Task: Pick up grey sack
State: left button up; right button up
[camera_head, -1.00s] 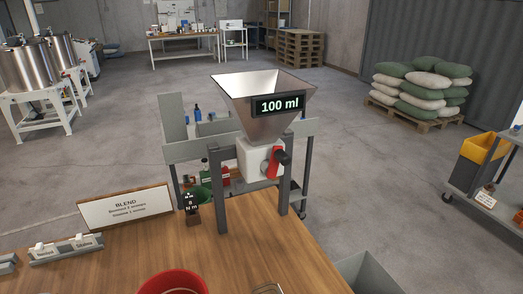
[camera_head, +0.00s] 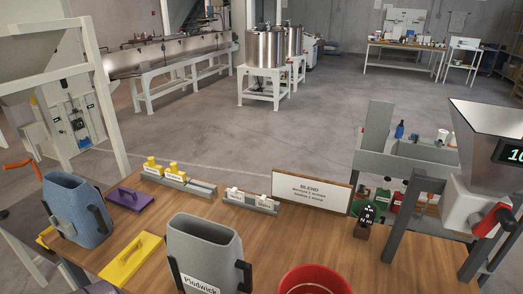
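The other grey sack-like container (camera_head: 203,258) is at the front, cut off by the bottom edge, with a white label that seems to read "Pludwick". Neither of my grippers is in view.
On the wooden table (camera_head: 262,237) lie a yellow lid (camera_head: 132,257) and a purple lid (camera_head: 130,199). A red bucket (camera_head: 314,281), a BLEND sign (camera_head: 311,190) and a hopper (camera_head: 484,135) stand further right.

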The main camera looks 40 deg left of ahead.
aim_at(205, 257)
jog(key=k+l+u, duration=0.15)
jog(key=u, duration=1.5)
